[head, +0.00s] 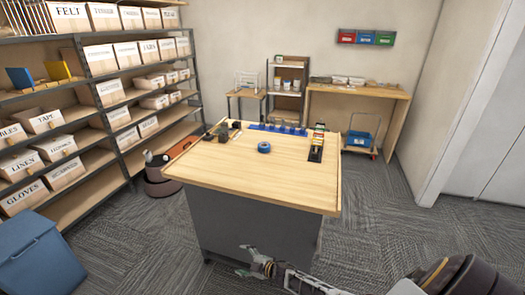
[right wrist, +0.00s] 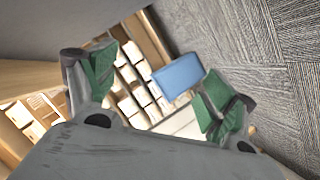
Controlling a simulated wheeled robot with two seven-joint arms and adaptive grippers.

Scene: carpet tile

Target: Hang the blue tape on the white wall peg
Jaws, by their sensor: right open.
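The blue tape (head: 264,147) is a roll lying flat on the wooden top of the workbench (head: 230,170), near its middle. My right gripper (head: 256,262) is low in front of the bench's near side in the head view, well apart from the tape. In the right wrist view its two green-padded fingers (right wrist: 150,88) stand wide apart with nothing between them. My left gripper does not show. I cannot make out a white wall peg in either view.
Shelves with labelled boxes (head: 100,60) stand at left. A blue bin (head: 40,255) stands front left. Carpet right of the bench is clear.

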